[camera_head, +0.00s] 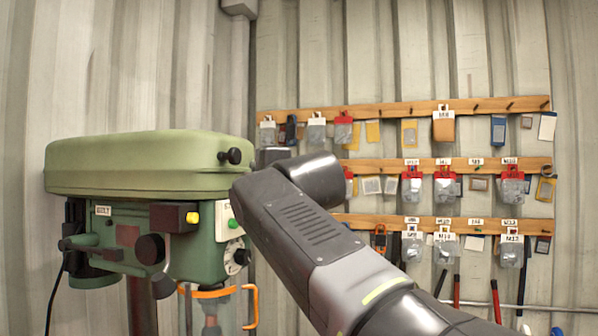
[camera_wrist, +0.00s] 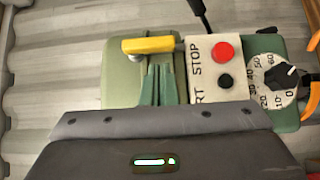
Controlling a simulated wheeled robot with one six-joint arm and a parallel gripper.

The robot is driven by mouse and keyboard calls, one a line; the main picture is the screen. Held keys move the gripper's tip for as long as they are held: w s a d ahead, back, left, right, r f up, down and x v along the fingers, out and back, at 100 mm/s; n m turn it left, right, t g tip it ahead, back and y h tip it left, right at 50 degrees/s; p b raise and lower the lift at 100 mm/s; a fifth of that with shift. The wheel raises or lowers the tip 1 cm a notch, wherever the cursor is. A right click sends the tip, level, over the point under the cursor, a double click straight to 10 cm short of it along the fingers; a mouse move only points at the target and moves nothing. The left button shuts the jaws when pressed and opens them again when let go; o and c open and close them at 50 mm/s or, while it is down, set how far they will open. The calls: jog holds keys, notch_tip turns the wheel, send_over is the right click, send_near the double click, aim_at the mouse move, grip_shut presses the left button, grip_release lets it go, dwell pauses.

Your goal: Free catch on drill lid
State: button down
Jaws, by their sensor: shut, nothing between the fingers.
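The drill's green lid (camera_head: 140,160) sits flat on the drill head, looking closed; a pale green part of it shows in the wrist view (camera_wrist: 120,85). A yellow lever (camera_wrist: 150,44), which looks like the catch, lies across the lid's edge beside the STOP panel. In the head view I cannot see this lever behind my arm. My gripper's dark body (camera_wrist: 155,140) fills the bottom of the wrist view, just short of the lever. It is shut with nothing held.
The control panel (camera_wrist: 205,82) with red and black buttons is right beside the lever, and the dial (camera_wrist: 283,80) is further right. An orange-framed guard (camera_head: 212,293) hangs under the drill head. Pegboard rails (camera_head: 380,165) with small bags line the wall.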

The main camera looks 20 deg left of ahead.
jog(key=shift+w+a, duration=0.1)
jog(key=shift+w, duration=0.5)
jog(key=shift+f+b, duration=0.25)
jog(key=shift+b, duration=0.1)
